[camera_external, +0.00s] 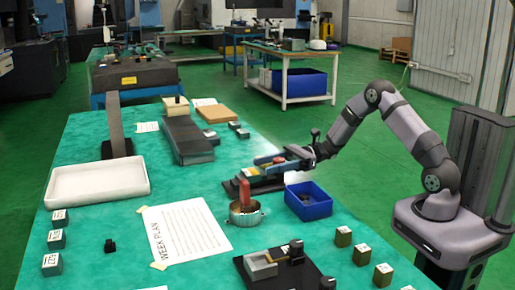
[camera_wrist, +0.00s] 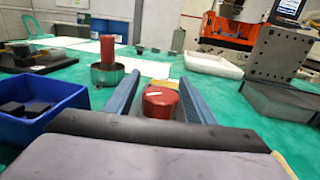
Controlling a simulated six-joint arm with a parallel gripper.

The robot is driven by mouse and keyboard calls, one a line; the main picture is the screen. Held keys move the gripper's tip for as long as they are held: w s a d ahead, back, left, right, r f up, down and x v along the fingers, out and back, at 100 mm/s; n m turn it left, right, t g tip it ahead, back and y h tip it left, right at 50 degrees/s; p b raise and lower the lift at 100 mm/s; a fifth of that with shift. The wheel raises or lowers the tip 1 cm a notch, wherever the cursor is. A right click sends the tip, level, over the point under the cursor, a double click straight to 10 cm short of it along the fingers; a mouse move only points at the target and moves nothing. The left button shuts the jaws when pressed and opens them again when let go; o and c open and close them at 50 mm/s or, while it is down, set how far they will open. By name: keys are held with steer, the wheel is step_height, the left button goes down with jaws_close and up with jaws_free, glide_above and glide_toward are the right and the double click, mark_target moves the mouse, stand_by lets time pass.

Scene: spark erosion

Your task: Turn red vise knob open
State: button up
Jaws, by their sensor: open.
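The red vise knob (camera_wrist: 160,102) is a round red cap with a pale mark on its top. In the wrist view it lies between the two blue fingers of my gripper (camera_wrist: 160,80), with a visible gap on each side. My gripper is open around the knob. The knob's lower part and most of the vise are hidden.
A red cylinder (camera_external: 244,192) stands in a round metal tin (camera_external: 246,214) close to the vise. A blue bin (camera_external: 308,207) with dark pieces stands just right. A black plate with a grey fixture (camera_external: 262,266) is in front. A white tray (camera_external: 97,181) lies left.

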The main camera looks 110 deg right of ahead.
steer(key=c, duration=1.1)
steer(key=shift+n+y, duration=0.3)
steer(key=shift+y, duration=0.1)
steer(key=n+g+y, duration=0.1)
steer(key=n+y, duration=0.1)
steer(key=a+n+g+y, duration=0.1)
steer(key=n+y, duration=0.1)
steer(key=y, duration=0.1)
steer(key=shift+s+a+f+y, duration=0.1)
steer(key=shift+s+a+y, duration=0.1)
steer(key=shift+y, duration=0.1)
steer(key=shift+s+a+n+g+y, duration=0.1)
steer(key=shift+a+n+g+y, duration=0.05)
steer(key=shift+n+g+y, duration=0.5)
steer(key=shift+s+a+n+g+y, duration=0.15)
steer(key=shift+n+g+y, duration=0.25)
steer(key=shift+g+y, duration=0.25)
steer(key=shift+s+a+n+g+y, duration=0.1)
steer(key=shift+n+g+y, duration=0.45)
steer(key=shift+y, duration=0.25)
steer(key=o, duration=1.1)
